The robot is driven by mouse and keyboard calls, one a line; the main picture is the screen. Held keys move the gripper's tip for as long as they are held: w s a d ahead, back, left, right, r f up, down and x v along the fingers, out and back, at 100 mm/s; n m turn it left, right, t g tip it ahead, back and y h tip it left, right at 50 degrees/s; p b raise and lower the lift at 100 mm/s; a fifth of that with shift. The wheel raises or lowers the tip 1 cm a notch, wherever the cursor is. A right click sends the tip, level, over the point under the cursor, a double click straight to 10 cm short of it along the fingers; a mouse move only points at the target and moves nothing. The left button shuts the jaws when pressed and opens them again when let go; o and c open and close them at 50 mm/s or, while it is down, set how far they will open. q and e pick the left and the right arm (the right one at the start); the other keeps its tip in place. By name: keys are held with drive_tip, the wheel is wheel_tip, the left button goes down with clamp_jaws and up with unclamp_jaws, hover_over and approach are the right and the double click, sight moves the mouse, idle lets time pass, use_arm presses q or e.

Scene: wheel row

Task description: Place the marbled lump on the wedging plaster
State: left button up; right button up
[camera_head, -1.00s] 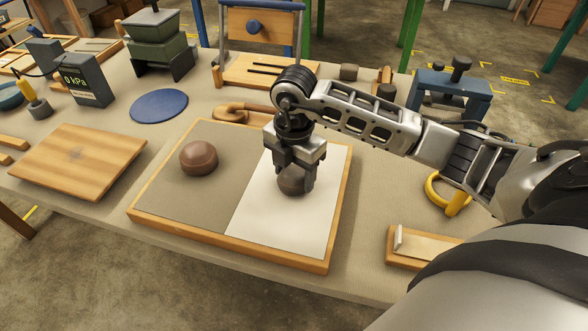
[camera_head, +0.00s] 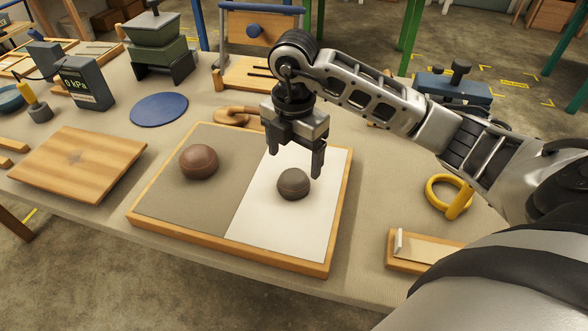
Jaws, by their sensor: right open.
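A dark grey-brown lump (camera_head: 294,184) rests on the white half (camera_head: 285,225) of a wood-framed board, which looks like the wedging plaster. A larger reddish-brown lump (camera_head: 199,161) sits on the grey-brown half (camera_head: 185,199) to the left. Marbling cannot be made out clearly on either lump. My right gripper (camera_head: 295,165) is open and empty, just above and behind the dark lump, with its fingers pointing down and apart from it. My left gripper is not in view.
A wooden board (camera_head: 80,162) lies at the left, a blue disc (camera_head: 159,108) behind. A wooden-handled tool (camera_head: 235,116) lies at the board's back edge. A yellow ring-shaped thing (camera_head: 450,195) and a small wooden tray (camera_head: 415,250) are at the right.

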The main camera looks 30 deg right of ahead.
sight(294, 174)
wheel_tip(294, 174, up, 6)
drive_tip(key=shift+p, duration=0.3)
idle(0.4)
